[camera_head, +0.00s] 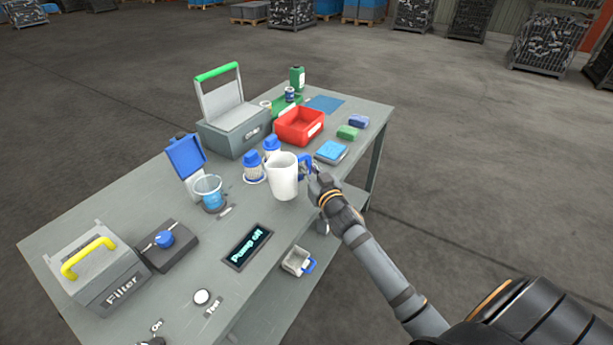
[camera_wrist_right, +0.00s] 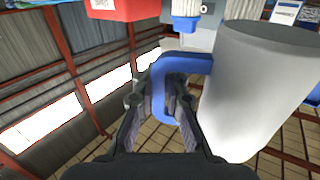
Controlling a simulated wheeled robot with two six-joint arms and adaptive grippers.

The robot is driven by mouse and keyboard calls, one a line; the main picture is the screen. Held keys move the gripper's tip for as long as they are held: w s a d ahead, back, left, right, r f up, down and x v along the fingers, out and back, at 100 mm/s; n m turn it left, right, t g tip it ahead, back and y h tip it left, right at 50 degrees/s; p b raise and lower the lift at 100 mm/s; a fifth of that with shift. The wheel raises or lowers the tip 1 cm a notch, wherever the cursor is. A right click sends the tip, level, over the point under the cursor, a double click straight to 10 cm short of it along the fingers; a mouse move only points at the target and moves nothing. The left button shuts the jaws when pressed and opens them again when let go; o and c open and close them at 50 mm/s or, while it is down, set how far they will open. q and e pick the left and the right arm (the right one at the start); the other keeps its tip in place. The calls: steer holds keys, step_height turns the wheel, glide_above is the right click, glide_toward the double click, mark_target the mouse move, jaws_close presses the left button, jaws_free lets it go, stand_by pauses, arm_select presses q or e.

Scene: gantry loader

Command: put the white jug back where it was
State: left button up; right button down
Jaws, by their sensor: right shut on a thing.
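The white jug (camera_head: 284,177) has a blue handle (camera_head: 305,166) and stands upright over the front part of the table, near its right edge. I cannot tell if its base touches the tabletop. My right gripper (camera_head: 317,178) is shut on the blue handle, coming in from the right. In the right wrist view the white jug body (camera_wrist_right: 262,85) fills the right side, and the gripper fingers (camera_wrist_right: 170,95) close around the blue handle (camera_wrist_right: 160,85). My left gripper is not in view.
Blue-capped bottles (camera_head: 254,166) stand close behind the jug.

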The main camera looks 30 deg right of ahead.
steer(key=shift+w+f, duration=0.2)
steer(key=shift+f, duration=0.05)
step_height(320, 180, down, 3)
steer(key=shift+b, duration=0.55)
steer(key=shift+f, duration=0.15)
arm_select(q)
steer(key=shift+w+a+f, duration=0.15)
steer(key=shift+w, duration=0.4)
arm_select(e)
steer(key=c, duration=1.9)
jaws_free()
steer(key=o, duration=0.5)
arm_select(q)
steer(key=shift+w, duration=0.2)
